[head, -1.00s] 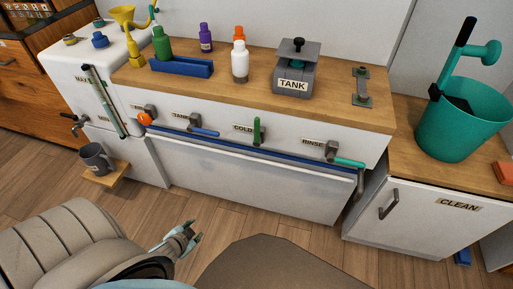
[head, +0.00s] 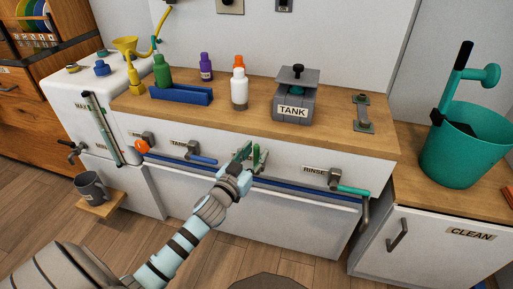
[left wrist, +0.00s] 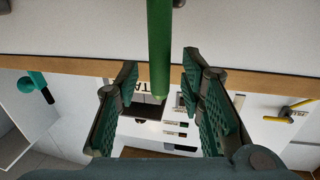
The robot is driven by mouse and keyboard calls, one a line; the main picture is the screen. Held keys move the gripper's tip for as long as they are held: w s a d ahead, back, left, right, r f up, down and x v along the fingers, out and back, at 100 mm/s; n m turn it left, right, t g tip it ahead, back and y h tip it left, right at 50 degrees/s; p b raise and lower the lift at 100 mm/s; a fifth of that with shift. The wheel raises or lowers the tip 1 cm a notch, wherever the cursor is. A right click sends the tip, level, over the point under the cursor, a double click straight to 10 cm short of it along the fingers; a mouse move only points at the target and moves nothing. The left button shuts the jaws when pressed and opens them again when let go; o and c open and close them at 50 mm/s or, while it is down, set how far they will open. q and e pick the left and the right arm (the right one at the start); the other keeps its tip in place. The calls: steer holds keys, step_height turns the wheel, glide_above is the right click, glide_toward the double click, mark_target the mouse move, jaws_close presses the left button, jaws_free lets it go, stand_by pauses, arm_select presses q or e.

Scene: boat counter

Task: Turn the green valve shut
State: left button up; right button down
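The green valve handle (head: 257,157) is on the white counter front, between the blue-handled valve and the teal-handled rinse valve. It stands upright. My left gripper (head: 246,158) is right at it, and partly covers the valve and its label. In the left wrist view the green handle (left wrist: 159,45) comes down from the top edge, its end between the two spread fingers. My left gripper (left wrist: 160,75) is open, with gaps on both sides of the handle. My right gripper is not in view.
A blue-handled valve (head: 200,160) is left of my gripper, and an orange knob (head: 142,147) farther left. The teal-handled valve (head: 350,188) is to the right. A long blue rail (head: 300,192) runs below the valves. The grey tank block (head: 293,108) stands above on the counter.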

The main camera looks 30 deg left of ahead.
arm_select(q)
steer(key=shift+w, duration=0.75)
steer(key=shift+c, duration=0.5)
jaws_close()
steer(key=shift+a, duration=0.1)
